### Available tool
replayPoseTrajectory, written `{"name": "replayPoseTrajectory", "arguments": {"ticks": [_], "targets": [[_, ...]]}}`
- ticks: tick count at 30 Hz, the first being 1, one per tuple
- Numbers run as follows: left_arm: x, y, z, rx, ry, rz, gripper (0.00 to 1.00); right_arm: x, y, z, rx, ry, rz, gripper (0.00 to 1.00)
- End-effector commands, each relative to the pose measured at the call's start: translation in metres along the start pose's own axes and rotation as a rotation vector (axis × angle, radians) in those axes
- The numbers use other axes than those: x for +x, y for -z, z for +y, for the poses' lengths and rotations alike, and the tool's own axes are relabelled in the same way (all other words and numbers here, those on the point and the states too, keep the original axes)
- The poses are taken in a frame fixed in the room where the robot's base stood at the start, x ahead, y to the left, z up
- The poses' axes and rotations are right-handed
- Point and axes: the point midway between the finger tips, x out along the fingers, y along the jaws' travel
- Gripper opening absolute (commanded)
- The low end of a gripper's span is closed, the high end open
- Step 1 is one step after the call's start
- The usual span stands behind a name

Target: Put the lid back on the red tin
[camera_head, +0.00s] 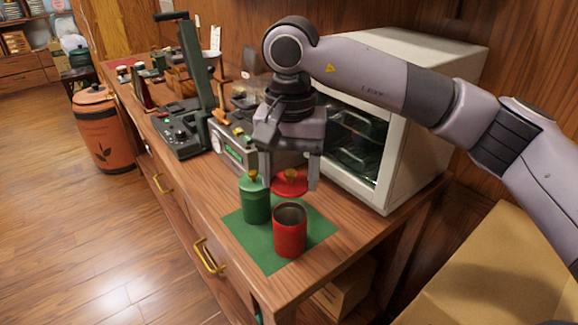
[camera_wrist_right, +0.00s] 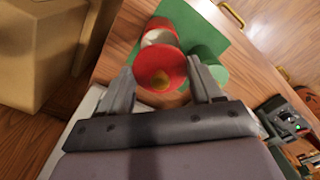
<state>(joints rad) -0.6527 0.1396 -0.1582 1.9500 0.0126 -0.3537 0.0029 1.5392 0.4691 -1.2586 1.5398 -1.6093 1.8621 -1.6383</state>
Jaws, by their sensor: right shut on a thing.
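The red tin (camera_head: 290,236) stands upright and open on a green mat (camera_head: 268,264) near the counter's front edge. The red lid (camera_head: 290,185) with its gold knob is held above and slightly behind the tin, apart from it. My right gripper (camera_head: 289,182) is shut on the lid. In the right wrist view the lid (camera_wrist_right: 160,68) sits between the fingers (camera_wrist_right: 163,88), and the tin (camera_wrist_right: 161,27) shows just beyond it, partly covered. A green tin (camera_head: 256,204) with its lid on stands left of the red tin. My left gripper is not in view.
A white oven-like cabinet (camera_head: 407,130) with a glass door stands right of the gripper. A scale (camera_head: 236,152) and a dark press (camera_head: 185,128) stand behind and to the left. The mat's front part is clear.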

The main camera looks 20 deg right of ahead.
Motion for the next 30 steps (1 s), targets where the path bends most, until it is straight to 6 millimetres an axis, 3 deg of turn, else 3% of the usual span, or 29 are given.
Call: {"name": "replayPoseTrajectory", "arguments": {"ticks": [15,30], "targets": [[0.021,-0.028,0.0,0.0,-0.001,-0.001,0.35,0.05,0.0,0.001,-0.001,0.0,0.001,0.36],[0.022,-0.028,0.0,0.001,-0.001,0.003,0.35,0.052,0.0,0.001,-0.001,0.0,0.0,0.36]]}}
